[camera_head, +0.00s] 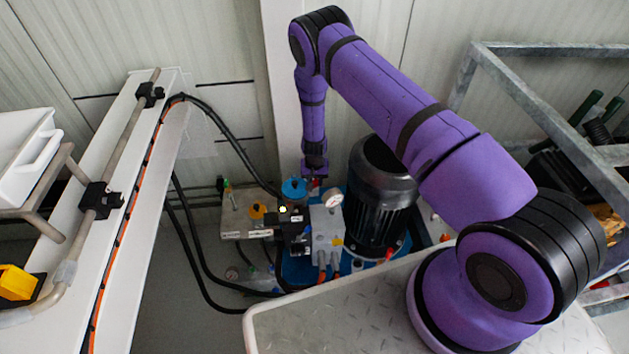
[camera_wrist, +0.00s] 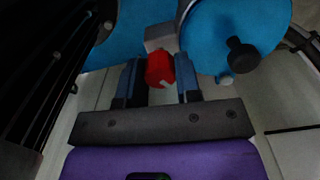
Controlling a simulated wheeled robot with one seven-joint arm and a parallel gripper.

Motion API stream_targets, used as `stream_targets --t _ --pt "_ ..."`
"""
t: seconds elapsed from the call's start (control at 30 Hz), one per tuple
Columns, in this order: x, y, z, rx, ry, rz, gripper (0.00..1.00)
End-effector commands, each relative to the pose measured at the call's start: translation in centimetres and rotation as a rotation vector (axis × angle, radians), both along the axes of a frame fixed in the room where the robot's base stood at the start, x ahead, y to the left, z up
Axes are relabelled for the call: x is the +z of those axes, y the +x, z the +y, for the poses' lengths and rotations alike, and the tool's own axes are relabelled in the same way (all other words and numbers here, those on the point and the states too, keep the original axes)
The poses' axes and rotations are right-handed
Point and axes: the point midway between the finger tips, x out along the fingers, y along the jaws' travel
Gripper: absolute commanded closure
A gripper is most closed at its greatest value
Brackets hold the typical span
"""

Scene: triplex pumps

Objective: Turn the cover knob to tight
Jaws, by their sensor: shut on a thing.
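In the wrist view, my gripper (camera_wrist: 160,75) has its two fingers on either side of a red knob (camera_wrist: 159,70) with a small white mark, and is shut on it. A grey block (camera_wrist: 160,38) sits just beyond the red knob. A round blue lid (camera_wrist: 215,35) with a black knob (camera_wrist: 242,55) lies to its right. In the head view, my gripper (camera_head: 315,178) reaches down beside the blue cap (camera_head: 293,188) on the pump unit. The fingertips and red knob are too small there to tell apart clearly.
A black motor (camera_head: 380,195) stands close to the right of my gripper. A gauge (camera_head: 332,197) and valve blocks (camera_head: 327,235) sit just in front. Black hoses (camera_head: 225,130) loop on the left. A metal frame (camera_head: 490,60) stands at the right.

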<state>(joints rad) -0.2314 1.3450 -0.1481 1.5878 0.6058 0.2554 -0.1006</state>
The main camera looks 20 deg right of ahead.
Motion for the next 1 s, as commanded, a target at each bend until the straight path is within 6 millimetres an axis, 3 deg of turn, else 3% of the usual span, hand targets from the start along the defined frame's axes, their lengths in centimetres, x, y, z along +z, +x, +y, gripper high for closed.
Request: stream_targets --t 0.5,1.0 --pt "0.05 0.06 0.01 -0.395 0.001 0.000 0.92" --pt "0.05 0.08 -0.01 -0.509 -0.001 -0.001 0.92"
